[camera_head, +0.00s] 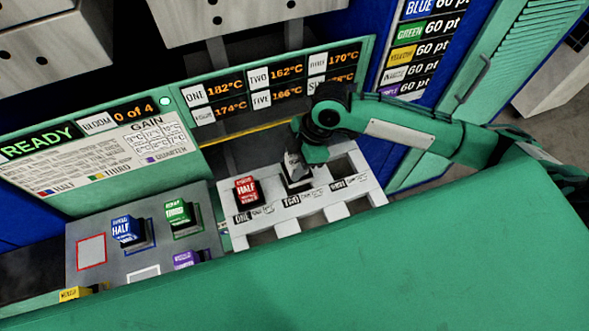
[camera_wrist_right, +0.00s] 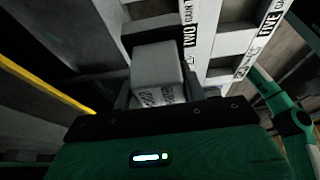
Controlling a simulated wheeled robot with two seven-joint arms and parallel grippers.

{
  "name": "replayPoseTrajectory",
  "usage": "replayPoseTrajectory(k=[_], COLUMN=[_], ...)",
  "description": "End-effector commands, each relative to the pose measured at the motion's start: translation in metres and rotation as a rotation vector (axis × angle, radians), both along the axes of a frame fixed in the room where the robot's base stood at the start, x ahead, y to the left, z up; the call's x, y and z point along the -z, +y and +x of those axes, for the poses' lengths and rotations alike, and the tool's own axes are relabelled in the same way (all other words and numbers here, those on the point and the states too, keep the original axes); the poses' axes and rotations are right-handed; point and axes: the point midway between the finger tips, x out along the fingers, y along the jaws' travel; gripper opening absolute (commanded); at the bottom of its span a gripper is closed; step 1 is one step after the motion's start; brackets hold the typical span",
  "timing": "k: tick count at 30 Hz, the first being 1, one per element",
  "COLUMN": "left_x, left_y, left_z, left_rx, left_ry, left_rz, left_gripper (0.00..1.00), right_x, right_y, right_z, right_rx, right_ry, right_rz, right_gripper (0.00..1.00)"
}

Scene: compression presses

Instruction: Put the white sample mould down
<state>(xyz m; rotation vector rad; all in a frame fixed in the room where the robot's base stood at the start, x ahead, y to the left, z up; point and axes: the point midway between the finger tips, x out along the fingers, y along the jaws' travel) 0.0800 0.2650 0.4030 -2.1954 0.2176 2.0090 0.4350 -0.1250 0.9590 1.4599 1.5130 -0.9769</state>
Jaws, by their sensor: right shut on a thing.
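The white sample mould (camera_head: 294,167) is held in my right gripper (camera_head: 303,150), over the slot marked TWO in the pale slotted rack (camera_head: 328,196). In the right wrist view the white mould (camera_wrist_right: 158,68) sits between the fingers of the right gripper (camera_wrist_right: 158,92), with dark lettering on its near face. A dark block or opening shows just beyond it. I cannot tell whether the mould's base touches the slot. My left gripper is not in view.
A red mould (camera_head: 247,190) sits in slot ONE. Slot THREE, to the right, looks empty. Display panels stand behind.

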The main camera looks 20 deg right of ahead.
Motion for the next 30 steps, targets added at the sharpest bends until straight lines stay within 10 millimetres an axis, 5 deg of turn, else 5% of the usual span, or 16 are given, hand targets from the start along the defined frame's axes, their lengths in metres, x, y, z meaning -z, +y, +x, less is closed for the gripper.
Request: replayPoseTrajectory(k=[16,27,28,30], left_x=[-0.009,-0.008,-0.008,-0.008], left_y=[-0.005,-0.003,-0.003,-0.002], left_z=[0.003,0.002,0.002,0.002], left_rx=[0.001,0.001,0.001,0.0], left_ry=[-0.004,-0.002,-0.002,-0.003], left_rz=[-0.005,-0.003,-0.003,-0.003], left_gripper=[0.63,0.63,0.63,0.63], right_x=[0.05,0.054,0.056,0.056], right_y=[0.0,0.0,0.0,0.0], right_z=[0.001,0.001,0.0,0.0], right_rx=[0.002,0.001,0.001,0.001], right_ry=[0.0,-0.002,0.0,-0.001], right_rz=[0.002,0.002,0.0,0.0], right_gripper=[0.0,0.0,0.44,0.57])
